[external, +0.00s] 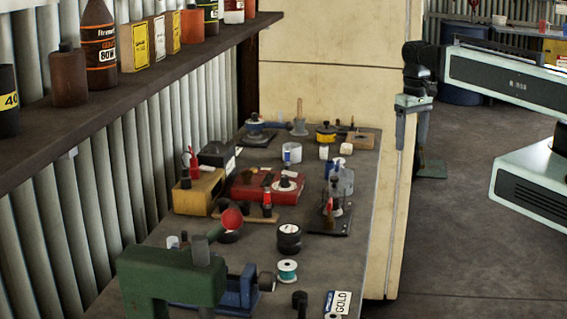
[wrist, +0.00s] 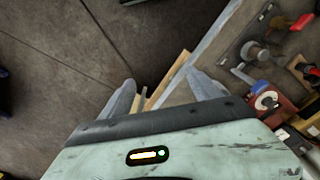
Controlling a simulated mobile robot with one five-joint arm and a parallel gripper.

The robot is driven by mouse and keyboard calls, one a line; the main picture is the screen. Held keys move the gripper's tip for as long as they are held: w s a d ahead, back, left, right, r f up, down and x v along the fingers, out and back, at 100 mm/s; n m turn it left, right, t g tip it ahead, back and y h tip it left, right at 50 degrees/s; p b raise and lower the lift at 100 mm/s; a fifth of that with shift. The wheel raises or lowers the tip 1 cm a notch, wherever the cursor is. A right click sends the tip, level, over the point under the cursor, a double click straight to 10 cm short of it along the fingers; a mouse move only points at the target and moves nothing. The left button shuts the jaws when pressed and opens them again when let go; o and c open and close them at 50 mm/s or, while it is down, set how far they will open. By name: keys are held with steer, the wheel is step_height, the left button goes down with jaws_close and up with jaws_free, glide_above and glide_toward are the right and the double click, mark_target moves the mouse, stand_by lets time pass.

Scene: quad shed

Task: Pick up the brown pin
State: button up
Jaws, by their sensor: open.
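I cannot tell for sure which thing is the brown pin. A thin upright brownish piece (external: 300,110) stands on a round base at the far end of the bench (external: 262,262). A small brown piece also shows by the wooden board (external: 362,139) at the bench's far right. My gripper (external: 410,150) hangs to the right of the bench's far end, fingers down, apart from both. In the wrist view my gripper (wrist: 163,92) has its fingers spread, with nothing held. Pale wooden strips (wrist: 172,75) show between and beyond the fingers, at the bench's edge.
The bench holds a red box (external: 258,188), a yellow block (external: 197,196), a black tin (external: 289,238), a teal spool (external: 287,271) and a green machine (external: 170,275). A cream cabinet (external: 325,100) stands behind. A bottle shelf (external: 150,75) overhangs the left. Open floor (external: 480,220) lies right.

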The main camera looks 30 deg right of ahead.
steer(key=c, duration=0.5)
